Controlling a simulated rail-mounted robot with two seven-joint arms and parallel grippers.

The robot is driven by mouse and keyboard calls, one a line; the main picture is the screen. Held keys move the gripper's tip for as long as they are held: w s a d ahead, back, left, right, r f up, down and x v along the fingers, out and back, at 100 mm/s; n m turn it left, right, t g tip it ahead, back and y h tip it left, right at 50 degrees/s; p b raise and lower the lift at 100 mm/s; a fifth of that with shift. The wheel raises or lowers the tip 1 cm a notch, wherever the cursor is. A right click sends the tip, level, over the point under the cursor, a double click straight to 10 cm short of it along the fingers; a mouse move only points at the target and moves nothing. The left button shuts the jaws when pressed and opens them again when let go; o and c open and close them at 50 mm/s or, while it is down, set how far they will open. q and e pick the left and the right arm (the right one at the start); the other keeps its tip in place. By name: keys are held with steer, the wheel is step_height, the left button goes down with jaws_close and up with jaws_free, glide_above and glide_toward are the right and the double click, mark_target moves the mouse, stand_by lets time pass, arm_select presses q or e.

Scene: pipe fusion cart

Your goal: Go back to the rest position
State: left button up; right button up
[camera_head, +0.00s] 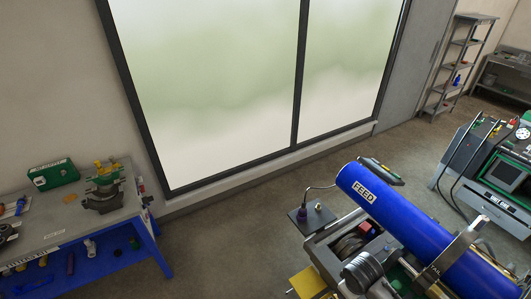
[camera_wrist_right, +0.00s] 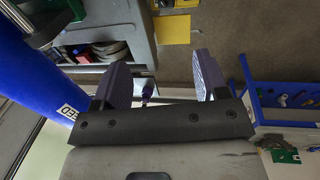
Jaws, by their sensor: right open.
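My right gripper (camera_wrist_right: 162,66) shows in the right wrist view with its two purple-padded fingers spread apart. It is open. A small purple-handled item (camera_wrist_right: 147,91) shows between the fingers in the picture, beyond the gripper's dark crossbar; I cannot tell how far off it is. Nothing is clamped between the pads. The blue pipe (camera_wrist_right: 32,80) marked FEED lies to the left in that view. In the head view neither gripper shows, and the blue pipe (camera_head: 402,222) lies tilted on the fusion machine at the lower right.
In the head view, a small dark plate (camera_head: 325,218) with a purple item juts from the machine. A yellow panel (camera_head: 308,283) is below it. A workbench (camera_head: 50,234) with a vise and green box stands left. A control unit (camera_head: 492,163) stands right. Open floor lies between bench and machine.

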steer(key=w+a+r+t, duration=0.3)
steer(key=r+t, duration=0.2)
steer(key=r, duration=0.6)
steer(key=s+a+r+t+y, duration=0.1)
steer(key=s+a+r+t, duration=0.15)
steer(key=s+r, duration=0.25)
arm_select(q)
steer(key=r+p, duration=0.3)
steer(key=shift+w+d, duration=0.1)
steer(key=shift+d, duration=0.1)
arm_select(e)
steer(key=s+f+m+g, duration=0.1)
steer(key=s+f, duration=0.3)
steer(key=s, duration=0.4)
steer(key=s+d+f+m+g, duration=0.1)
steer(key=s+f+g, duration=0.1)
steer(key=s, duration=0.7)
steer(key=s+f+m+g, duration=0.2)
steer(key=s+f, duration=0.3)
steer(key=s, duration=0.4)
steer(key=shift+d+f+y, duration=0.2)
steer(key=shift+f+y, duration=0.1)
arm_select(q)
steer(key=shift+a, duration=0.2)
arm_select(e)
steer(key=shift+c, duration=0.3)
